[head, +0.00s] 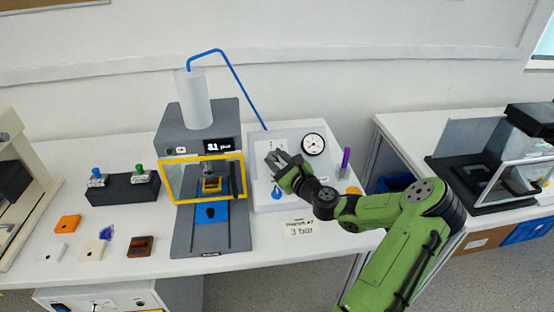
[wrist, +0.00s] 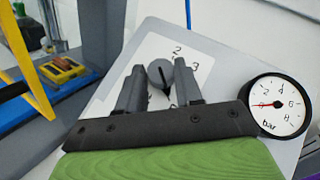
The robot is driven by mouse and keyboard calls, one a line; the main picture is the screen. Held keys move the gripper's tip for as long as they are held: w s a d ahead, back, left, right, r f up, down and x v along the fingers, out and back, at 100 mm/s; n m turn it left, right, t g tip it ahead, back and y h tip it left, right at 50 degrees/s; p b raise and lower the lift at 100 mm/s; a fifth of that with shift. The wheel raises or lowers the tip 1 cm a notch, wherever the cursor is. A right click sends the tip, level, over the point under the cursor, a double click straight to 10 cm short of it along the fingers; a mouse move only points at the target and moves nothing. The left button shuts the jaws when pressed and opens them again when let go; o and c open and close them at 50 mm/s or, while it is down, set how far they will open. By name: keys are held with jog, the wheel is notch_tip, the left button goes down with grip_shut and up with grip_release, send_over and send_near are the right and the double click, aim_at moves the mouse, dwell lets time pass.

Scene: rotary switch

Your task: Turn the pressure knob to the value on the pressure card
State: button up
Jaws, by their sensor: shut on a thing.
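The pressure card (head: 300,229) lies on the table's front edge and reads "3 bar". The grey round pressure knob (wrist: 160,72) sits on a white scale plate in the wrist view, where the numbers 2 and 3 show above and right of it. A dark line marks the knob's face; which number it points at is unclear. My gripper (head: 277,161) is at the panel (head: 262,199), its fingers (wrist: 161,82) shut on either side of the knob. In the head view my gripper hides the knob. The round gauge (wrist: 278,105) has a red needle pointing left, near its low end.
A grey machine with a yellow-framed window (head: 172,182) stands left of the panel. A blue hose (head: 235,84) runs from its white cylinder to the panel. A purple pen-like object (head: 345,160) stands right of the panel. Several small blocks lie at the left of the table.

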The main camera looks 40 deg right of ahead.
jog(key=n+y+p, duration=0.2)
jog(key=p, duration=0.1)
jog(key=n+g+y+p, duration=0.1)
jog(key=n, duration=0.1)
jog(key=shift+d+r+y+p, duration=0.35)
jog(key=shift+y, duration=0.05)
jog(key=n+g+y+p, duration=0.1)
jog(key=n, duration=0.1)
jog(key=n+g+y+p, duration=0.1)
jog(key=n+y+p, duration=0.1)
jog(key=n+g+y+p, duration=0.1)
jog(key=n+p, duration=0.1)
jog(key=shift+w+d+r+g, duration=0.1)
jog(key=shift+d+r+g, duration=0.1)
jog(key=shift+d+g, duration=0.15)
jog(key=n+g+p, duration=0.1)
jog(key=n+g+y+p, duration=0.1)
jog(key=n+g, duration=0.1)
jog(key=n+g+p, duration=0.1)
jog(key=n+p, duration=0.1)
jog(key=shift+w+d+r+g+y, duration=0.15)
jog(key=shift+w+r+g+y, duration=0.15)
jog(key=shift+y, duration=0.1)
jog(key=shift+w+n+g+p, duration=0.15)
jog(key=shift+n+g+p, duration=0.65)
jog(key=shift+n+g, duration=0.6)
jog(key=shift+f, duration=0.1)
jog(key=o, duration=1)
